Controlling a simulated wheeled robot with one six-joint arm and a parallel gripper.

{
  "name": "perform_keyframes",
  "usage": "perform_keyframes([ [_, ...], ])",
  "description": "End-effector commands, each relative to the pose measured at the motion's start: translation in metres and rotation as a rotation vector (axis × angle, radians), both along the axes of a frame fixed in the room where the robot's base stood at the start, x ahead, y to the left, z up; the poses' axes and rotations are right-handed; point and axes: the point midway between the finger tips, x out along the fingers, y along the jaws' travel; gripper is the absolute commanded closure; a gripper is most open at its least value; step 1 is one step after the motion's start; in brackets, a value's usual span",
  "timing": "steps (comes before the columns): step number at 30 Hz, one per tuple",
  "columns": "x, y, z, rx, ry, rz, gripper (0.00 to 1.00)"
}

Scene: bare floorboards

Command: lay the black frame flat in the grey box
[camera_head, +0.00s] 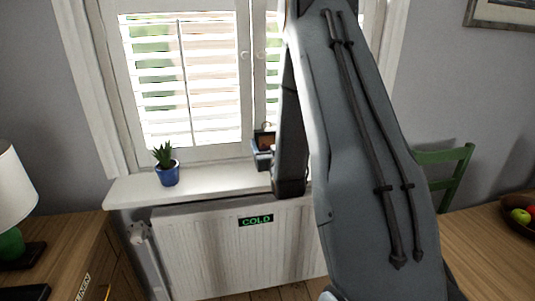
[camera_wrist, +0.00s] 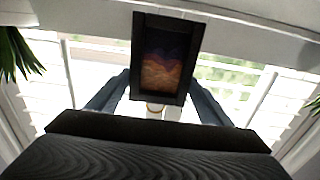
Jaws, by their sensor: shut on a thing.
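The black frame (camera_wrist: 138,55), around a purple and orange picture, is between the fingers of my gripper (camera_wrist: 158,84) in the wrist view. My gripper is shut on it. In the head view my gripper (camera_head: 262,154) is small and partly hidden behind my arm, in front of the window and near the sill. The frame (camera_head: 265,139) shows there as a small dark-edged brown patch, standing up rather than flat. I cannot make out the grey box in either view; my arm covers much of the right side.
A white sill (camera_head: 135,187) holds a potted plant (camera_head: 167,170) left of my gripper. A radiator (camera_head: 190,245) with a COLD sign (camera_head: 256,220) is below. A wooden cabinet (camera_head: 75,240) with a lamp (camera_head: 12,190) is left; a table (camera_head: 490,250) with a fruit bowl is right.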

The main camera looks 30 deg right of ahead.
Motion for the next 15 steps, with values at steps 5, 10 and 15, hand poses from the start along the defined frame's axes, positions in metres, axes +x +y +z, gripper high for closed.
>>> perform_keyframes([
  [5,0.0,0.002,-0.022,0.001,0.002,0.002,0.55],
  [10,0.001,0.002,-0.036,0.0,0.0,0.004,0.55],
  [15,0.001,0.002,-0.038,-0.001,-0.002,0.004,0.55],
])
